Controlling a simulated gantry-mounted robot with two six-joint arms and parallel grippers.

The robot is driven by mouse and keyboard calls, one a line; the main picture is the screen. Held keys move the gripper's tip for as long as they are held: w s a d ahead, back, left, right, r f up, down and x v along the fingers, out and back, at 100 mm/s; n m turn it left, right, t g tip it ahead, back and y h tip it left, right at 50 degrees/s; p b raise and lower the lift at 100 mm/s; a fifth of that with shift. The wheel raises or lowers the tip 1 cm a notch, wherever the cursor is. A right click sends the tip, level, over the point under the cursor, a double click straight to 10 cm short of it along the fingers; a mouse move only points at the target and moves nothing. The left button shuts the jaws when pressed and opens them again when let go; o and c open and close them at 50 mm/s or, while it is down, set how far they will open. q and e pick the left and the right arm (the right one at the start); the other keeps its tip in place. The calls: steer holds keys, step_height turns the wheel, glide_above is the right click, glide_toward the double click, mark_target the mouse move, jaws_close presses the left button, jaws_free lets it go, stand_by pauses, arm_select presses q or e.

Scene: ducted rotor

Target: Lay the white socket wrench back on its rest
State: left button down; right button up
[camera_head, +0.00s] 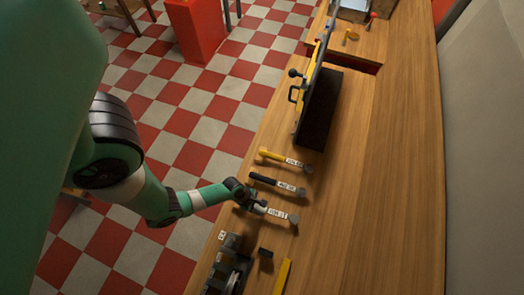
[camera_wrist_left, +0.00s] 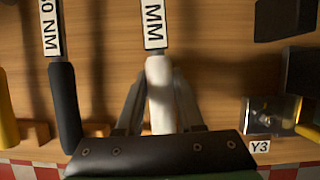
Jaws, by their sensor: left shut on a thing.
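My left gripper (camera_head: 256,206) is shut on the handle of the white socket wrench (camera_head: 279,214), near the table's left edge. The wrench's grey head (camera_head: 293,220) lies to the right in the head view. I cannot pick out the white wrench's rest beneath the gripper, nor tell whether the wrench touches it. My right gripper is not in view.
A black wrench (camera_head: 277,184) and a yellow wrench (camera_head: 286,160) lie parallel beyond the white one. A grey device (camera_head: 229,270), a small black block (camera_head: 265,253) and a yellow bar (camera_head: 283,277) are nearer. The wooden table (camera_head: 380,200) is clear to the right.

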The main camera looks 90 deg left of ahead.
arm_select(q)
steer(key=shift+f+b, duration=0.3)
steer(key=shift+f, duration=0.1)
steer(key=shift+c, duration=2.3)
jaws_free()
steer(key=p+v, duration=0.7)
steer(key=v, duration=0.4)
steer(key=shift+w, duration=0.1)
steer(key=shift+s+a+r+p, duration=0.1)
steer(key=shift+s+r+p, duration=0.2)
steer(key=shift+p, duration=0.45)
